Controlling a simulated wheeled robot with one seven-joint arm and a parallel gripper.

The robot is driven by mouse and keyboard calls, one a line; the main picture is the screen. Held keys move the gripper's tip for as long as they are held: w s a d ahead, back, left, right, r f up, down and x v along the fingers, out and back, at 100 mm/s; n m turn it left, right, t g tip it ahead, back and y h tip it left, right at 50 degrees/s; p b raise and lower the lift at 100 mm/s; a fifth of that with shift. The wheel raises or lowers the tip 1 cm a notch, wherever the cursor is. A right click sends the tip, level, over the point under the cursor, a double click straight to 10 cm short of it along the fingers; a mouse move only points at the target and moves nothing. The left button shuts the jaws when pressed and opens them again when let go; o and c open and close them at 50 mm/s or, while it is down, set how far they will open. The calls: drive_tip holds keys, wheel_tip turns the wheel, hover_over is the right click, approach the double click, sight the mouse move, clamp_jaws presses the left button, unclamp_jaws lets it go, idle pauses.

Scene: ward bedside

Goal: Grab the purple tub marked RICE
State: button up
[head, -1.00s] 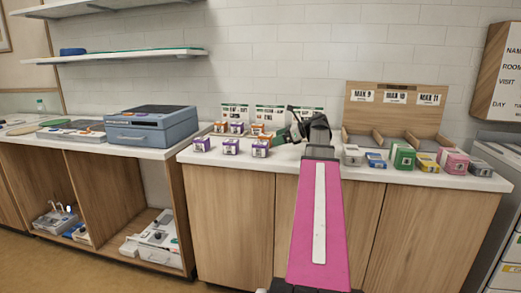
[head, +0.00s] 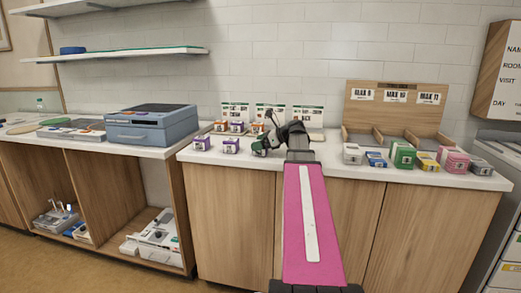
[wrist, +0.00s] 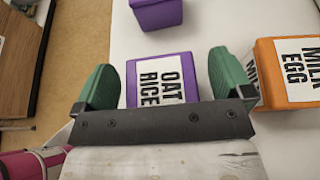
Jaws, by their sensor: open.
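A purple tub (wrist: 160,78) with a white label reading OAT and RICE lies between my gripper's fingers in the wrist view, with gaps at both sides. My gripper (wrist: 164,69) is open, its two green fingers apart and nothing held. In the head view my gripper (head: 266,142) is at the right end of the front row of purple tubs and mostly hides the tub there. Two more purple tubs, a middle one (head: 230,146) and a left one (head: 201,144), stand to its left. Their labels are too small to read.
An orange tub (wrist: 288,72) marked MILK and EGG stands close beside the right finger. Another purple tub (wrist: 157,13) is ahead in the wrist view. White cards (head: 270,112) stand behind. A wooden divided rack (head: 396,112) and several coloured boxes are to the right.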

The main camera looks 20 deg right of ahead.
drive_tip(key=c, duration=1.1)
drive_tip(key=shift+r, duration=0.1)
